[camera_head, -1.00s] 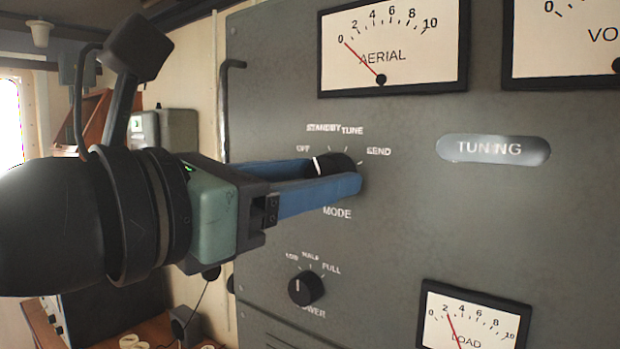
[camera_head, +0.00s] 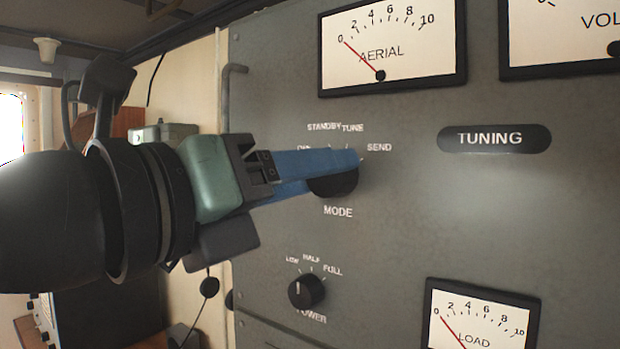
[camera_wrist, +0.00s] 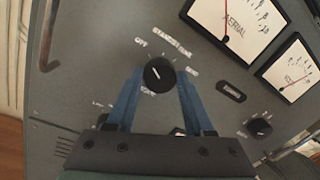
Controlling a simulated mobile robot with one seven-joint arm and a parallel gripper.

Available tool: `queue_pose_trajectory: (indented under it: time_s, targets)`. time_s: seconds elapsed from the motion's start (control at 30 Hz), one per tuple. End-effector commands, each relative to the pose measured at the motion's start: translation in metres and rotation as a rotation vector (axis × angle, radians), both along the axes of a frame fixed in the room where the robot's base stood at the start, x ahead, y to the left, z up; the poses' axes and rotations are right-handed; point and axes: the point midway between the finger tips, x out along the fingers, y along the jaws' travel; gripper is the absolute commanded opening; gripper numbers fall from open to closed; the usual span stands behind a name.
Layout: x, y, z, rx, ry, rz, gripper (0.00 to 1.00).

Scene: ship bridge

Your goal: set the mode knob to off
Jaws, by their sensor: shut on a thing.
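The mode knob (camera_head: 334,184) is a round black knob on the grey panel, with OFF, STANDBY, TUNE and SEND marked in an arc above it. My gripper (camera_head: 338,172) is shut on it, with one blue finger at each side. In the head view the near finger covers the upper part of the knob and its pointer, and partly covers the OFF label. In the wrist view the knob (camera_wrist: 159,73) sits between the fingertips, and its short white mark seems to slant up and left, roughly toward the OFF label (camera_wrist: 141,42); the exact setting is hard to tell.
The power knob (camera_head: 306,291) is just below, close under my gripper. The aerial meter (camera_head: 392,45) is above, the tuning plate (camera_head: 494,139) to the right and the load meter (camera_head: 478,318) lower right. A bent handle (camera_head: 227,100) stands out at the panel's left edge.

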Motion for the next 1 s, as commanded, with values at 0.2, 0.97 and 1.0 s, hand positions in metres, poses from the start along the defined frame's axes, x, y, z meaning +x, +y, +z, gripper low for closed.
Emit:
queue_pose_trajectory:
  time_s: [0.2,0.97,1.0]
  targets:
    - [0.0000,-0.0005,0.0008,-0.020,0.013,-0.001,0.00]
    - [0.0000,-0.0002,0.0004,-0.020,0.013,0.000,0.83]
    - [0.0001,0.0002,0.0002,-0.020,0.013,0.000,0.83]
